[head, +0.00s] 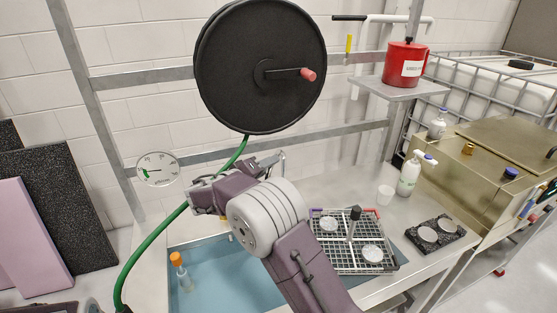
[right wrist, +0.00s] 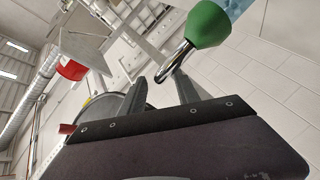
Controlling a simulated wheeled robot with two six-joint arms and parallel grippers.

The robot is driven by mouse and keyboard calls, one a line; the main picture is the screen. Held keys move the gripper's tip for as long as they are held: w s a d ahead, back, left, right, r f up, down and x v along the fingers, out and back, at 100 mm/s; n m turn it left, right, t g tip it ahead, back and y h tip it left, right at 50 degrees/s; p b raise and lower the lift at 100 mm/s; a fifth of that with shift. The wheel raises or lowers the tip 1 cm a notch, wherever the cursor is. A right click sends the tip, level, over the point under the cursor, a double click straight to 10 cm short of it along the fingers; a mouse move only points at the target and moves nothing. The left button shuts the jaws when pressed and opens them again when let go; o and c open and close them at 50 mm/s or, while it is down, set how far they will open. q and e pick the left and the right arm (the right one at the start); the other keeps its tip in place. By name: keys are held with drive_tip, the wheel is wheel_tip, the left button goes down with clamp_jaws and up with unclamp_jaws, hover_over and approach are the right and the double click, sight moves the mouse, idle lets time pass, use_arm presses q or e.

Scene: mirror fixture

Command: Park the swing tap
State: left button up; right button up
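My right gripper (head: 268,166) is above the back of the blue-floored sink (head: 225,292) in the head view, below the black reel. In the right wrist view its two grey fingers (right wrist: 163,88) stand apart. A shiny metal spout with a green bulb-shaped part (right wrist: 207,24) slants in from the upper right, its tip showing between the fingers; it looks like the tap. I cannot tell whether the fingers touch it. In the head view my wrist and arm cover that area, so the tap cannot be made out clearly. My left gripper is not in view.
A black hose reel (head: 260,68) with a green hose (head: 165,228) hangs behind. A wire rack (head: 347,263) stands right of my forearm. An orange-capped tube (head: 181,270) is in the sink. A red can (head: 405,64) sits on a shelf. A gauge (head: 157,168) is at left.

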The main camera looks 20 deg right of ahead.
drive_tip(key=x, duration=0.6)
drive_tip(key=shift+a+p, duration=0.1)
drive_tip(key=shift+p, duration=0.3)
drive_tip(key=shift+f, duration=0.1)
clamp_jaws()
idle(0.8)
